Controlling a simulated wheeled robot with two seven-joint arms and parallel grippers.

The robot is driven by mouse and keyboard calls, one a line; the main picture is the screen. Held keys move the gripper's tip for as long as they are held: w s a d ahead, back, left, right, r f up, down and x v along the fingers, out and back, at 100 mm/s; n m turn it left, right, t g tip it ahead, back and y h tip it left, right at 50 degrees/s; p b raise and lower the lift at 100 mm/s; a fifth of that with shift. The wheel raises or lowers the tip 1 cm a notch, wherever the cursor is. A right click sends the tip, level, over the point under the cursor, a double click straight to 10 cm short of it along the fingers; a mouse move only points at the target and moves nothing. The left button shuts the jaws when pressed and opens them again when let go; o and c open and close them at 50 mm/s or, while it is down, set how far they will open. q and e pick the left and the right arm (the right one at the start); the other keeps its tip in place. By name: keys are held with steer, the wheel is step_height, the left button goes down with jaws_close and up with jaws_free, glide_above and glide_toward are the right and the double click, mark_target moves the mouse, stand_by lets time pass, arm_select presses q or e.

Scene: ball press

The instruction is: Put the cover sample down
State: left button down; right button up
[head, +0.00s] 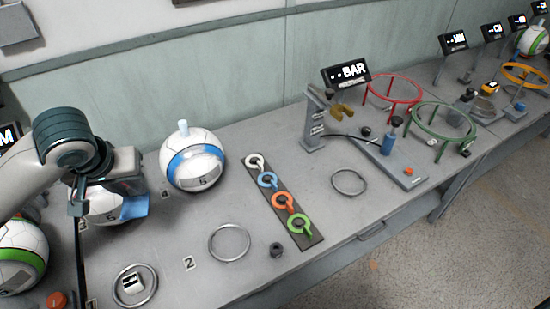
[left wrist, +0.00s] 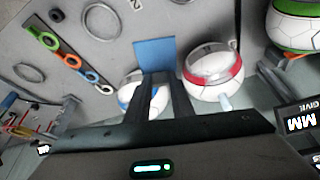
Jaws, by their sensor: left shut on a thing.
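My left gripper (head: 98,204) is shut on a flat blue square, the cover sample (head: 135,207). In the left wrist view the sample (left wrist: 153,52) extends past the fingertips of the gripper (left wrist: 160,77). In the head view it is in front of a white ball (head: 100,217), which the gripper partly hides. Whether the sample touches the ball or the table is not clear. My right gripper is not in view.
A blue-banded ball (head: 195,160) stands to the right on the grey table. Empty metal ring (head: 230,226) lies near label 2 (head: 189,263). Another ring (head: 119,299) surrounds a small device (head: 133,284). A strip of coloured gauges (head: 259,190) lies mid-table. A green-banded ball (head: 20,258) is at left.

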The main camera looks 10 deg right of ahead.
arm_select(q)
steer(key=shift+s, duration=0.1)
steer(key=s+d+f+m+g+h+p, duration=0.1)
steer(key=s+d+f+m+h, duration=0.1)
steer(key=s+d+f+m, duration=0.5)
steer(key=s+d+f+m+g+h, duration=0.2)
steer(key=s+d+f+m, duration=0.5)
steer(key=s+f, duration=0.3)
steer(key=s, duration=0.4)
steer(key=shift+d+f+m+p, duration=0.35)
steer(key=shift+m+p, duration=0.05)
steer(key=w+a+f, duration=0.2)
steer(key=w, duration=0.1)
steer(key=w+a+f+p, duration=0.1)
steer(key=w+a+f, duration=0.1)
steer(key=w, duration=0.1)
steer(key=w+a+f+p, duration=0.1)
steer(key=w+a+f, duration=0.1)
steer(key=w+f, duration=0.1)
steer(key=shift+w+a, duration=0.3)
